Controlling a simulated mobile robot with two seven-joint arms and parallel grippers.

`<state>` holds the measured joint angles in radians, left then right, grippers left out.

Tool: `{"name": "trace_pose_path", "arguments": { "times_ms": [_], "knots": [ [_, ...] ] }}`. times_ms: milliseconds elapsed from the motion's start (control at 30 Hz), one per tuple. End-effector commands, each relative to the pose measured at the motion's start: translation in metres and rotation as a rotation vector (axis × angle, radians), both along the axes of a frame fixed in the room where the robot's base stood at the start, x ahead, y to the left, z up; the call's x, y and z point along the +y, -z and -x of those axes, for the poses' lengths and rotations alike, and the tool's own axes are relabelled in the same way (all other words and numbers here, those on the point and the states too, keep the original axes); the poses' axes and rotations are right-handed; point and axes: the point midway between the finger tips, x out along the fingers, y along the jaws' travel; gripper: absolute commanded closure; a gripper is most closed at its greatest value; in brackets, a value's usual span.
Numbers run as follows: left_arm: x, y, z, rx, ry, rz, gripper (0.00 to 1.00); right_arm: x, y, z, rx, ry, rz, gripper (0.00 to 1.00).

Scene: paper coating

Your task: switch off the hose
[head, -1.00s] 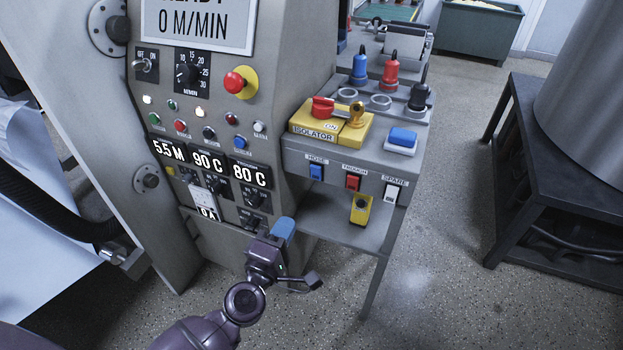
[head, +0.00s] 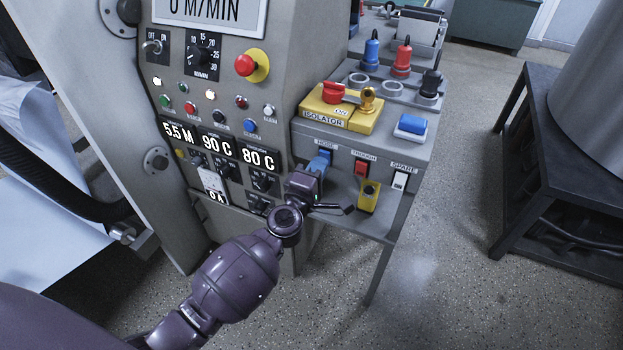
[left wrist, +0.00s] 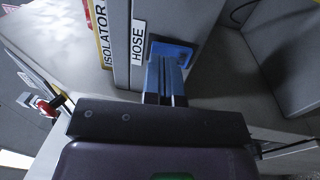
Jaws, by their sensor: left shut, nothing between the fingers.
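The blue hose switch (head: 326,154) is on the front of the grey side box, under the HOSE label. My left gripper (head: 319,165) is shut and empty, its blue fingertips right in front of this switch and covering part of it. In the left wrist view the blue switch (left wrist: 180,50) shows beside the HOSE label, with the shut fingers (left wrist: 164,62) pointing at it and overlapping it. I cannot tell whether the tips touch it, or which way the rocker is tipped. My right gripper is not in view.
The red TROUGH switch (head: 361,169) and white SPARE switch (head: 400,181) sit to the right. A yellow box (head: 369,197) is below them. The yellow isolator (head: 340,113) with a red handle is on top. The control panel (head: 227,110) is to the left.

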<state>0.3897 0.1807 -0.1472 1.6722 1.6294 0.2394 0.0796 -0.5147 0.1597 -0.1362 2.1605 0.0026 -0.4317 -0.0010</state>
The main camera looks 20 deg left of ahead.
Motion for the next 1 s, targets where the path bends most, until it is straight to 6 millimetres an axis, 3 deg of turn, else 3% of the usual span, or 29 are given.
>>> {"name": "trace_pose_path", "arguments": {
  "times_ms": [200, 567, 800, 1000],
  "knots": [
    [0.0, -0.001, -0.011, 0.0, 0.0, 0.0, 1.0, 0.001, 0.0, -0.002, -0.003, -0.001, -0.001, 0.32],
    [0.0, -0.002, -0.012, 0.0, -0.001, 0.0, 1.0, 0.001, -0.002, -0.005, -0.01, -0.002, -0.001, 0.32],
    [0.0, -0.013, -0.023, -0.008, -0.001, -0.001, 1.0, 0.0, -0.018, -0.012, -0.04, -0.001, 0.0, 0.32],
    [0.0, -0.011, -0.024, -0.009, -0.002, 0.0, 1.0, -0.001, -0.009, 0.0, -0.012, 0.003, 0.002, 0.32]
  ]
}}
